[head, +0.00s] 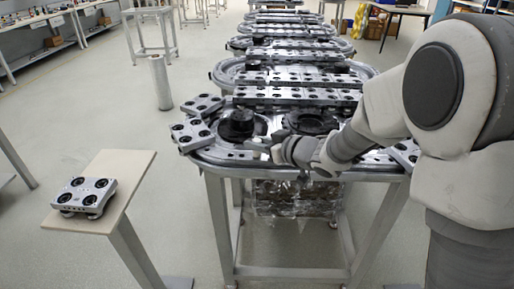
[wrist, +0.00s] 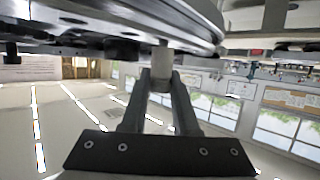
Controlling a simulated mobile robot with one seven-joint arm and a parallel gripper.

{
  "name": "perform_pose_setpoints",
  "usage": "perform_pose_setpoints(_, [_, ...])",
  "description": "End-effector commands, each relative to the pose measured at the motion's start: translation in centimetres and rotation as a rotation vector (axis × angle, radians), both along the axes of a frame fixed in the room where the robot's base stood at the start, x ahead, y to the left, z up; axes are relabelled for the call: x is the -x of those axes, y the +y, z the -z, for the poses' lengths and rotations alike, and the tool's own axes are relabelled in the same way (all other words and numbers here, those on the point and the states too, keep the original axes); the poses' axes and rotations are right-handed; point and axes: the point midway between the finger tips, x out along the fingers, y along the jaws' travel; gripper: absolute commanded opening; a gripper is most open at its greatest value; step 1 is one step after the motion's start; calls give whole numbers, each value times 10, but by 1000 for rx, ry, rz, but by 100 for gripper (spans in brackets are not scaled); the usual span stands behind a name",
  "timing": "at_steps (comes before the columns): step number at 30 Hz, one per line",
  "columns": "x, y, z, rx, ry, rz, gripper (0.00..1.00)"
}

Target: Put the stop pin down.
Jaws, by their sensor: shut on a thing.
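My gripper (head: 272,149) is at the near edge of the ring track (head: 225,155), low over its front rim. In the wrist view its two fingers (wrist: 160,82) are closed on a small pale grey block, the stop pin (wrist: 161,60). The pin sits between the fingertips, right at the edge of the track (wrist: 205,20), which fills the top of that view. I cannot tell whether the pin touches the track. In the head view the pin is too small to make out clearly beside the gripper.
A small stand (head: 120,190) at the left bears a grey plate with black discs (head: 85,193). More such plates (head: 190,133) lie on the track's left side. Black round parts (head: 238,124) sit just behind my gripper. A grey post (head: 160,82) stands on open floor at the left.

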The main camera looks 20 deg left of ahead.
Motion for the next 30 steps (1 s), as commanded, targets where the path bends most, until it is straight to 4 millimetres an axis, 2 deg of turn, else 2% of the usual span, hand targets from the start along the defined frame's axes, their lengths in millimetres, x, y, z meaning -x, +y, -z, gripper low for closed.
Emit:
perform_pose_setpoints(13, [0, 0, 9, -1, -1, 1, 0])
perform_pose_setpoints(14, [0, 0, 9, -1, -1, 1, 30])
perform_pose_setpoints(18, [0, 0, 8, -1, -1, 0, 55])
perform_pose_setpoints(19, [0, 0, 8, -1, -1, 0, 58])
perform_pose_setpoints(26, [0, 0, 8, 0, -1, 0, 58])
perform_pose_setpoints(30, [0, 0, 1, -1, -2, 0, 58])
